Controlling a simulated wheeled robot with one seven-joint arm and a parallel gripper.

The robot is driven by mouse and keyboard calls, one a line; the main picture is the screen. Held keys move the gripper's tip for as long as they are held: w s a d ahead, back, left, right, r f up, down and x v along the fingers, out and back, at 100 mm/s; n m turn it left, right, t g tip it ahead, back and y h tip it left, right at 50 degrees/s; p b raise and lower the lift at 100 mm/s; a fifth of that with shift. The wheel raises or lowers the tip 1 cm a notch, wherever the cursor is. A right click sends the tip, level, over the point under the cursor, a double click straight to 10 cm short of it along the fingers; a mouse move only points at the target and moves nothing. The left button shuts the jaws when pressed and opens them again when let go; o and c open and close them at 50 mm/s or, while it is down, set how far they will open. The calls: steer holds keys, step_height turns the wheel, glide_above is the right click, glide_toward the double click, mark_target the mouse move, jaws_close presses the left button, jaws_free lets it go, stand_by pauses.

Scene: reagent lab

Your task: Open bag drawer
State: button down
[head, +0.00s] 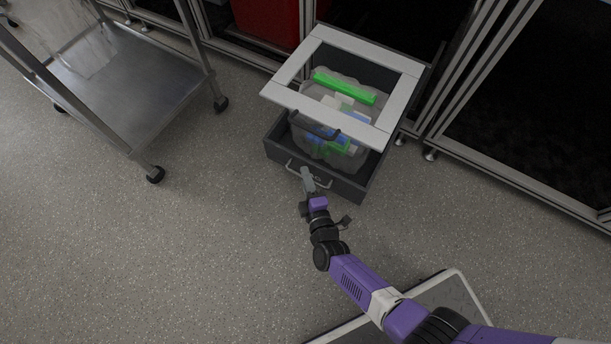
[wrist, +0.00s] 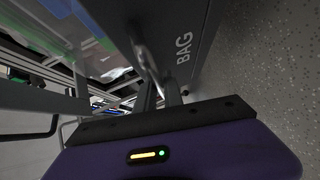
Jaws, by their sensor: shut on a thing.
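The bag drawer (head: 347,186) is a dark grey drawer, pulled out from the bench frame in the head view. In the wrist view its front (wrist: 200,22) carries the word BAG. Inside it is a clear bag (head: 318,152) with green, blue and white items. A metal bar handle (head: 294,166) sits on the drawer front and shows blurred in the wrist view (wrist: 150,62). My gripper (head: 306,175) is at the drawer front, shut on the handle. The fingertips are small in the head view and partly hidden in the wrist view.
A white rectangular frame (head: 283,96) lies above the drawer opening. A steel cart (head: 135,88) on casters stands to the left. A red container (head: 266,18) is under the bench behind. The speckled floor (head: 200,250) in front and to the left is clear.

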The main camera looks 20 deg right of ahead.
steer(key=shift+f, duration=0.1)
steer(key=c, duration=1.8)
jaws_free()
steer(key=shift+o, duration=0.2)
steer(key=s+a+r+p, duration=0.1)
steer(key=s+p, duration=0.1)
steer(key=s, duration=0.5)
steer(key=shift+s+p, duration=0.35)
steer(key=shift+p, duration=0.05)
steer(key=shift+r, duration=0.1)
